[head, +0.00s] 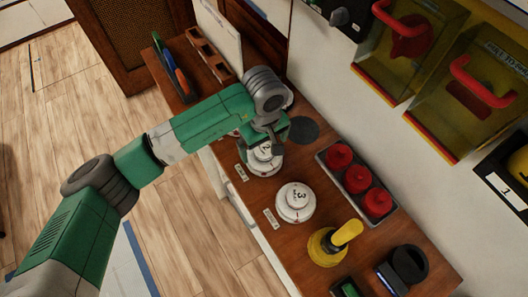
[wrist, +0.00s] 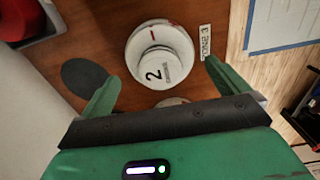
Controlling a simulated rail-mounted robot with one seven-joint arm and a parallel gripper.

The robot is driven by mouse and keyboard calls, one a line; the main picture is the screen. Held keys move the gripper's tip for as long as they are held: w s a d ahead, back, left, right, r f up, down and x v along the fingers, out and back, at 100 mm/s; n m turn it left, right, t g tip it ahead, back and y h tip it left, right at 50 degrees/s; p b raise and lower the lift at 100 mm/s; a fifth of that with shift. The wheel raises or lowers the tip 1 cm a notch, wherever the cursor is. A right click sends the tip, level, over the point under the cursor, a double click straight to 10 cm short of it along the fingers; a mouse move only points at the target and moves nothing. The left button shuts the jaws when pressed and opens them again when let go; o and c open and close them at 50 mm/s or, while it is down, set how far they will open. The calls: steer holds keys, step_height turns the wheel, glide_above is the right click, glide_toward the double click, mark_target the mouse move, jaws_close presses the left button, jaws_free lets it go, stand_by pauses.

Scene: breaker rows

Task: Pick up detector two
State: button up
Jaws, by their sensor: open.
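Detector two (wrist: 160,62) is a round white, tiered detector marked with a black "2". It stands upright on the wooden counter, and in the wrist view it lies between and just ahead of my two green fingers. In the head view detector two (head: 262,163) is partly hidden under my gripper (head: 268,138). My gripper (wrist: 160,75) is open and empty, with a finger on each side of the detector. I cannot tell whether either finger touches it. Detector three (head: 295,202), also white, stands nearer on the same counter.
A grey tray with red domed units (head: 357,179) is right of the detectors. A yellow device (head: 329,243) stands nearer. A dark disc (head: 302,130) lies beside my gripper. The wall with red-handled boxes (head: 480,80) bounds the right; open floor (head: 190,220) lies left.

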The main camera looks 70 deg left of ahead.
mark_target(264, 149)
steer(key=shift+f, duration=1.55)
steer(key=c, duration=0.8)
steer(key=shift+r, duration=0.15)
steer(key=shift+r, duration=0.3)
steer(key=r, duration=0.2)
steer(key=shift+s+d+r+b, duration=0.2)
steer(key=shift+d+r+b, duration=0.1)
steer(key=shift+r, duration=0.05)
steer(key=s+d, duration=0.2)
steer(key=d, duration=0.2)
steer(key=s+d+r, duration=0.1)
steer(key=s+d, duration=0.2)
steer(key=d, duration=0.1)
steer(key=s+d, duration=0.3)
steer(key=d, duration=0.2)
steer(key=shift+r, duration=0.25)
